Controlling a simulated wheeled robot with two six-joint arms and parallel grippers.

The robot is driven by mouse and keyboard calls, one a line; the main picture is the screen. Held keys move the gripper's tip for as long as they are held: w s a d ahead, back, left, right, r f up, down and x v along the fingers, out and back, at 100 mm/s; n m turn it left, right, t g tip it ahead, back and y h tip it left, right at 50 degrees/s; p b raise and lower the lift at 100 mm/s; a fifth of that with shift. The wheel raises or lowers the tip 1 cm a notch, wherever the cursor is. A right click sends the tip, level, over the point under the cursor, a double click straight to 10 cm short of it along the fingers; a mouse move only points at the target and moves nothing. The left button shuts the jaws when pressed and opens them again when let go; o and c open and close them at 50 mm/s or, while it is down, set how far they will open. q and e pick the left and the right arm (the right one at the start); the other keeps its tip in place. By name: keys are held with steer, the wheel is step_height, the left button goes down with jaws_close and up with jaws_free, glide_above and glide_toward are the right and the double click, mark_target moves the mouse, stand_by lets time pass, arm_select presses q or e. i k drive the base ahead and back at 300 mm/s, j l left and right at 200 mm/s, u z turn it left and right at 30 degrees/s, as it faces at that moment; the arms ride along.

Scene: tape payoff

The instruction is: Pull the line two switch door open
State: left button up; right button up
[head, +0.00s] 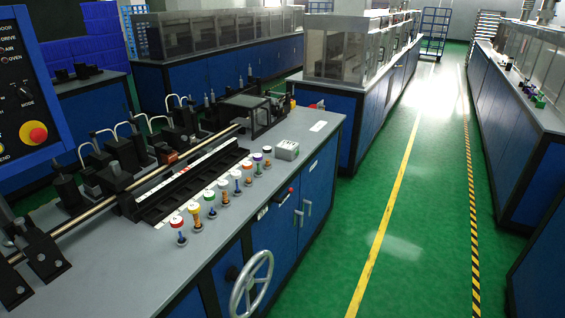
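The near machine has blue cabinet doors along its front, below the grey top. One blue door (283,240) and another blue door (322,180) meet near two upright silver handles, a left handle (299,219) and a right handle (307,207). Both doors look shut. A small white label (262,213) is on the front to the left of the handles, but its text is too small to read, so I cannot tell which door is the line two switch door. Neither of my grippers is in view.
A silver handwheel (251,284) sticks out from the machine's front, left of the doors. A red-tipped lever (290,191) is above them. Several coloured knobs line the grey top (250,215). The green floor (340,260) is clear, with a yellow line (385,220).

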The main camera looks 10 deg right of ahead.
mark_target(316, 184)
steer(key=i+l, duration=0.2)
steer(key=l, duration=0.2)
steer(key=i+l, duration=0.25)
steer(key=l, duration=0.15)
steer(key=i+l, duration=0.2)
steer(key=l, duration=0.15)
steer(key=i+l, duration=0.25)
steer(key=l, duration=0.15)
